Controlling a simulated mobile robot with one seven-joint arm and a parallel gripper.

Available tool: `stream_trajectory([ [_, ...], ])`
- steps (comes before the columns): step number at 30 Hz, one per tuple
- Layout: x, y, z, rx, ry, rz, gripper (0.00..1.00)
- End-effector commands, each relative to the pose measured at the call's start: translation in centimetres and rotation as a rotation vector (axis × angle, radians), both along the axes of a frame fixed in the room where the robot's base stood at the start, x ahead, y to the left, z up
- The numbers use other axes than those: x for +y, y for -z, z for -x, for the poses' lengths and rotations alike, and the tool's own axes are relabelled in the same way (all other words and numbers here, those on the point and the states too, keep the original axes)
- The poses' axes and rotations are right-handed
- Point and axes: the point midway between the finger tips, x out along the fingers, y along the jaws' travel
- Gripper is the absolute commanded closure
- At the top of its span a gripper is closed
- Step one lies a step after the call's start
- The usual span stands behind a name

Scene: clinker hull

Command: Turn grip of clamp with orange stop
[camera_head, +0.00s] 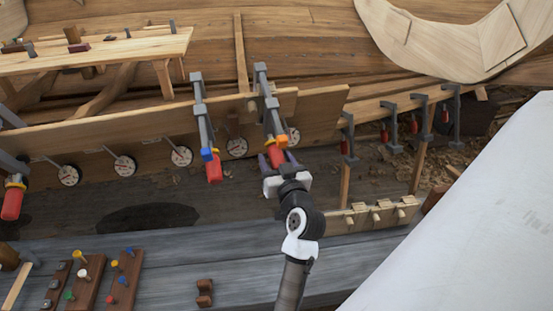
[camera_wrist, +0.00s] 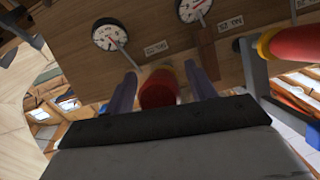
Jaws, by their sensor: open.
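The clamp with the orange stop (camera_head: 273,118) is fixed on the wooden plank in the middle of the head view. Its red grip (camera_head: 276,153) points down toward my arm. My gripper (camera_head: 277,161) is open at this grip, with one dark finger on each side. In the wrist view the red grip (camera_wrist: 158,90) lies between the two fingers of my gripper (camera_wrist: 163,85), with visible gaps beside it. The grip's lower end is hidden behind the dark gripper body.
A clamp with a blue stop (camera_head: 208,154) and red grip hangs left of my gripper. Several dials line the plank (camera_head: 320,105). Small clamps (camera_head: 388,125) hang at right. A grey bench (camera_head: 170,270) with pegged boards lies in front; a white surface (camera_head: 480,220) fills the lower right.

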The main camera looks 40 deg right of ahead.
Motion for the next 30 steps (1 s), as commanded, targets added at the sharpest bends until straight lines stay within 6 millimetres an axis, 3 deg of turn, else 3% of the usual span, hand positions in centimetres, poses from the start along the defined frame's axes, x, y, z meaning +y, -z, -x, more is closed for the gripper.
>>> stream_trajectory([
  [5,0.01,0.0,0.01,0.0,0.0,0.0,0.44],
  [15,0.02,-0.01,0.02,0.0,0.0,-0.001,0.89],
  [30,0.1,0.07,-0.02,-0.058,-0.055,-0.124,0.89],
])
